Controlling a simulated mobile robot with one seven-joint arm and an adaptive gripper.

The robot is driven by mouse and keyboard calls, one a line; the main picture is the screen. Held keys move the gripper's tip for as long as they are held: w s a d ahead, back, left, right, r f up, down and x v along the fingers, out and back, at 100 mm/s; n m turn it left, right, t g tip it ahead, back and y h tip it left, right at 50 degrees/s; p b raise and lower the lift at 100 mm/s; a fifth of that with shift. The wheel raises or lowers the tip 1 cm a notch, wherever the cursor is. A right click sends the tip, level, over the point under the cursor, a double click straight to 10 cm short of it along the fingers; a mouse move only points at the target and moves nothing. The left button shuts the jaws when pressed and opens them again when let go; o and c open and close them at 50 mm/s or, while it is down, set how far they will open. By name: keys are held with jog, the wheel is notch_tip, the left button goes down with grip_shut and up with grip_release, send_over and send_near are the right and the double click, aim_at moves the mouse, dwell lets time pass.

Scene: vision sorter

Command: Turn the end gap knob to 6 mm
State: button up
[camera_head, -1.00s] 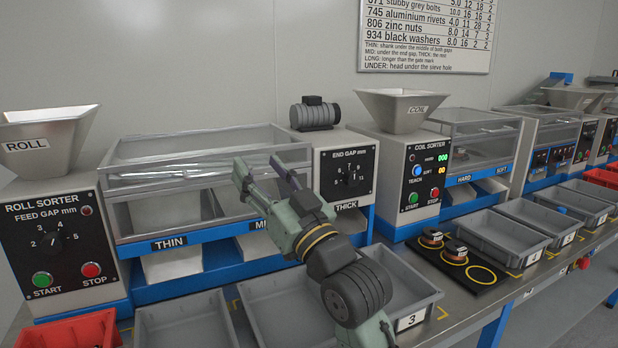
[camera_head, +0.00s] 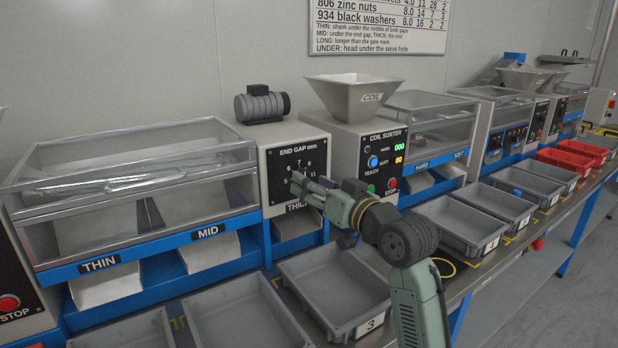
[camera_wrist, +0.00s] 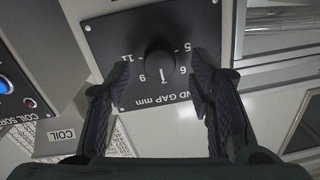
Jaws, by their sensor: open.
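The end gap knob (camera_wrist: 160,60) is a round black dial on a black panel (camera_wrist: 112,35), seen upside down in the wrist view. A white mark shows at its lower edge by the 7; the 6 is just to the right. In the head view the end gap panel (camera_head: 281,172) stands above the THICK label, with the knob largely hidden by my gripper (camera_head: 318,184). My gripper (camera_wrist: 155,82) is open, with one finger on each side of the knob in the wrist view. I cannot tell whether either finger touches it.
The coil sorter (camera_head: 378,160) stands just right of the end gap panel. Clear-covered housing (camera_head: 130,165) is on the left. Grey bins (camera_head: 335,290) line the bench below my arm. A grey motor (camera_head: 262,104) sits above the panel.

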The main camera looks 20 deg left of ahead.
jog(key=shift+x, duration=1)
grip_shut()
jog(key=shift+f+n+b, duration=0.1)
jog(key=shift+n+b, duration=0.2)
jog(key=shift+b, duration=0.05)
jog(key=n+b, duration=0.5)
jog(key=n, duration=0.3)
jog(key=shift+n+h+b, duration=0.3)
jog(key=shift+n+b, duration=0.05)
jog(key=shift+n, duration=0.05)
